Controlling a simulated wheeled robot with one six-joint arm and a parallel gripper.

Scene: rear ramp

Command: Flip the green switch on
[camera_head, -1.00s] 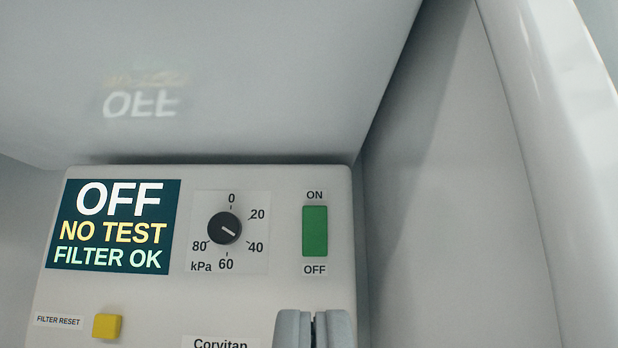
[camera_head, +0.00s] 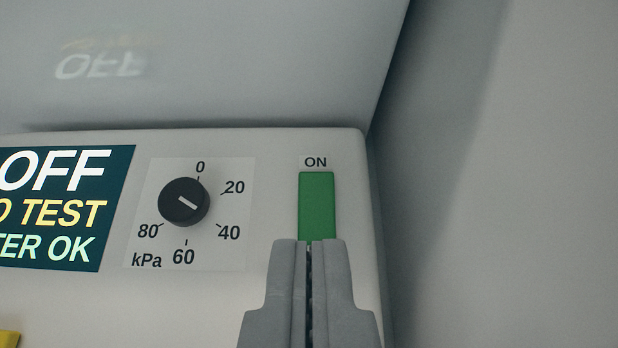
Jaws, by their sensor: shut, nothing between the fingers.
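The green switch (camera_head: 317,205) is a tall green rocker on the right side of a pale panel (camera_head: 260,310), with an ON label above it. Its lower end and the OFF label are hidden behind my gripper. My gripper (camera_head: 308,243) is shut and empty, its grey fingertips pointing up the picture over the lower end of the switch. I cannot tell whether the tips touch it. The display (camera_head: 62,208) at the left reads OFF, partly cut off by the picture edge.
A black dial (camera_head: 184,202) marked in kPa sits left of the switch. Part of a yellow button (camera_head: 9,338) shows at the lower left. A grey wall (camera_head: 510,200) stands close to the panel's right side, and a grey surface (camera_head: 230,60) lies above the panel.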

